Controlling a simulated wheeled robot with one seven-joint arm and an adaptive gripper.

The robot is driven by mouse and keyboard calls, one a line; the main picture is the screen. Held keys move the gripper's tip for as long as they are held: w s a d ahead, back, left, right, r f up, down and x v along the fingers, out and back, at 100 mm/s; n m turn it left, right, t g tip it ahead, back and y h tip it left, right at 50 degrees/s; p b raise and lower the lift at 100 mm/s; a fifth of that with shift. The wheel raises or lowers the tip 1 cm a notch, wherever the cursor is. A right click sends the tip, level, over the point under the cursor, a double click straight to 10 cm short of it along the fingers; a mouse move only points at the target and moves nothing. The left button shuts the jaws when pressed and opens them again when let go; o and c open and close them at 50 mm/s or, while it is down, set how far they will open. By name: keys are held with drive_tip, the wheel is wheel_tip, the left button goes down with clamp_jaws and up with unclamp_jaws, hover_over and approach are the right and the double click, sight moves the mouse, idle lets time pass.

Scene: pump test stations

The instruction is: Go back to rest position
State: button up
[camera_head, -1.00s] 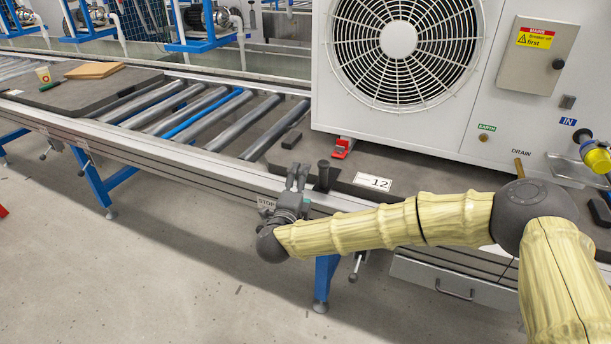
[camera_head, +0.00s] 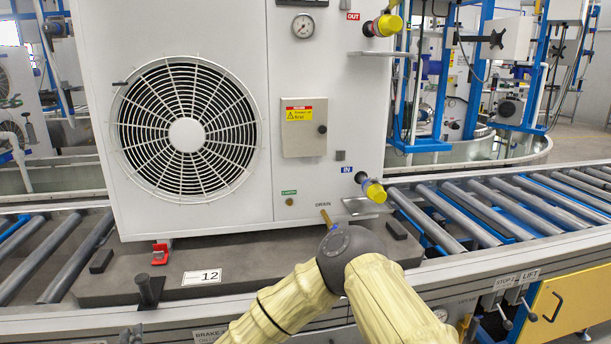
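My arm comes in at the lower middle of the head view, in a yellowish sleeve with a dark grey elbow joint. The forearm runs down and left, out of the bottom edge.
A large white fan unit (camera_head: 243,190) stands on a dark pallet (camera_head: 240,288) marked 12 on the roller conveyor (camera_head: 480,222). Yellow-capped fittings (camera_head: 374,191) stick out on its right. A red clip (camera_head: 160,254) sits at its base. A yellow cabinet (camera_head: 562,308) stands at lower right.

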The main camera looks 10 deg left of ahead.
drive_tip(key=s+d+f+n+g+h, duration=0.2)
drive_tip(key=d+f+n+g, duration=0.35)
drive_tip(key=d+f, duration=1.55)
drive_tip(key=s+d+f+n+g+h, duration=0.1)
drive_tip(key=s+d+f+g, duration=0.15)
drive_tip(key=d, duration=0.65)
drive_tip(key=s+d+f+n+g+h, duration=0.1)
drive_tip(key=s+d+f+h, duration=0.2)
drive_tip(key=d, duration=0.6)
drive_tip(key=s+d+f+n+g, duration=0.1)
drive_tip(key=s+d+f, duration=0.25)
drive_tip(key=d, duration=0.55)
drive_tip(key=s+d+r+g+h, duration=0.1)
drive_tip(key=s+d+g+h, duration=0.1)
drive_tip(key=s+d, duration=0.6)
drive_tip(key=s+d+r+g+h, duration=0.1)
drive_tip(key=s+d+g, duration=0.1)
drive_tip(key=s+d, duration=0.65)
drive_tip(key=w+d+r+p, duration=0.1)
drive_tip(key=r+p, duration=1)
drive_tip(key=w+d+r+p, duration=0.1)
drive_tip(key=w+r+p, duration=0.1)
drive_tip(key=r+p, duration=0.8)
drive_tip(key=shift+r+n+p, duration=0.35)
drive_tip(key=shift+n+p, duration=0.05)
drive_tip(key=shift+n, duration=0.05)
